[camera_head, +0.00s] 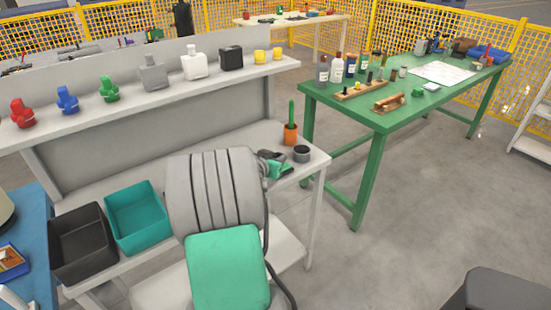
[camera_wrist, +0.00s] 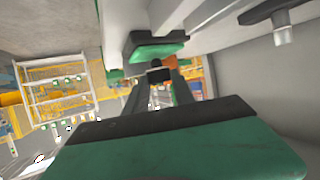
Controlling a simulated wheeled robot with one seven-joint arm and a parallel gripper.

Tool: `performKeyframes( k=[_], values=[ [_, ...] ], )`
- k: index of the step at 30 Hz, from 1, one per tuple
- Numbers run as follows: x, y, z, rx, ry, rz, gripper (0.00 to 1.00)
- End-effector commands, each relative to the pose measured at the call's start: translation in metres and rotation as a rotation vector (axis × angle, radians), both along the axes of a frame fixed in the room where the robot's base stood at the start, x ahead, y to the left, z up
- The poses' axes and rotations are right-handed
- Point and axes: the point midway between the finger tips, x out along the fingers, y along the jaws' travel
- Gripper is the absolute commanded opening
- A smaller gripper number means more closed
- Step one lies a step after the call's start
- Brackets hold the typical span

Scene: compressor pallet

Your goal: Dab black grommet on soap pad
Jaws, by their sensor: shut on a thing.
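My gripper (camera_wrist: 167,88) is shut on a small black grommet (camera_wrist: 159,74) at its fingertips. In the wrist view, the soap pad (camera_wrist: 160,49), green on a dark base, shows just beyond the fingertips. The grommet is close to the pad's green face; I cannot tell whether they touch. The green and black body of my gripper fills the bottom of that view. In the head view, my arm partly hides the gripper at the right end of the white bench, and the grommet cannot be made out there.
An orange cup (camera_head: 291,136) with a green handle and a dark round pot (camera_head: 301,153) stand close by. Black (camera_head: 82,244) and teal (camera_head: 136,217) bins sit at left. Colored fittings line the shelf (camera_head: 130,101). A green table (camera_head: 360,114) stands at right; floor between is clear.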

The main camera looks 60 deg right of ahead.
Motion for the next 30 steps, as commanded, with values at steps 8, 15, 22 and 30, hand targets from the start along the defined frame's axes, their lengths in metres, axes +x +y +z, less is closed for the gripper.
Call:
performKeyframes(
  k=[8, 15, 22, 30],
  values=[
    [0.0, 0.0, -0.003, 0.0, 0.0, 0.0, 0.0],
    [0.0, 0.0, -0.003, 0.0, 0.0, 0.0, 0.0],
    [0.0, 0.0, 0.016, -0.001, 0.0, 0.0, 0.0],
    [0.0, 0.0, 0.041, -0.002, -0.001, 0.0, 0.0]
  ],
)
